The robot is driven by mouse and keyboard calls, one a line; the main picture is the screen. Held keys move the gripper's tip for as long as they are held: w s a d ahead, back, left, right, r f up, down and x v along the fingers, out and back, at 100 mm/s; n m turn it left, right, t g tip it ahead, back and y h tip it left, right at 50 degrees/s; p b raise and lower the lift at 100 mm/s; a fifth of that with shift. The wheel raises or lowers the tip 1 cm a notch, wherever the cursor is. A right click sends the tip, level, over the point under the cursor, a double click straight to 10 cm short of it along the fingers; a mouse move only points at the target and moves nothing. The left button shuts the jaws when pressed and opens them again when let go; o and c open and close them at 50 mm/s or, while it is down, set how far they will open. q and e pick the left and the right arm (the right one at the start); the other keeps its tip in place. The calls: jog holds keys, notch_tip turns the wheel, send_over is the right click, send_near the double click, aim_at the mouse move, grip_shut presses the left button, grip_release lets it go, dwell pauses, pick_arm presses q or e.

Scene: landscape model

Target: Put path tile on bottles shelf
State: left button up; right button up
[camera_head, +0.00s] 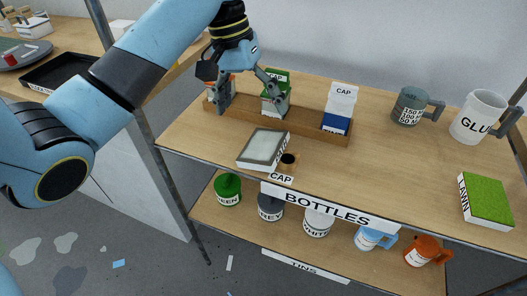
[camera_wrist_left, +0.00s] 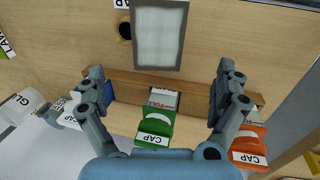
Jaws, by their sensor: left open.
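A grey-topped tile with white sides (camera_head: 264,148), which looks like the path tile, lies flat on the upper shelf (camera_head: 380,165) labelled BOTTLES, near its front edge left of centre. It also shows at the top of the left wrist view (camera_wrist_left: 158,38). The lettering on its side is too small to read. My left gripper (camera_head: 252,102) is open over the wooden bottle rack behind the tile. Its fingers (camera_wrist_left: 160,78) are spread on either side of a green-capped bottle (camera_wrist_left: 155,125), apart from the tile. My right gripper is not in view.
The rack (camera_head: 310,132) also holds a white-and-blue bottle (camera_head: 340,108) and an orange one (camera_wrist_left: 248,145). A grey mug (camera_head: 410,106), a GLUE mug (camera_head: 478,116) and a lawn tile (camera_head: 487,200) stand to the right. Several tins sit on the lower shelf (camera_head: 335,255). The shelf's middle is clear.

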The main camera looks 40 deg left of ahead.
aim_at(263, 145)
pick_arm(q)
jog(key=x, duration=0.4)
jog(key=shift+d+f, duration=0.1)
jog(key=shift+f, duration=0.2)
jog(key=x, duration=0.4)
jog(key=shift+s+d+f, duration=0.1)
jog(key=shift+d+f, duration=0.1)
jog(key=shift+f, duration=0.45)
jog(key=shift+c, duration=1.2)
jog(key=c, duration=1)
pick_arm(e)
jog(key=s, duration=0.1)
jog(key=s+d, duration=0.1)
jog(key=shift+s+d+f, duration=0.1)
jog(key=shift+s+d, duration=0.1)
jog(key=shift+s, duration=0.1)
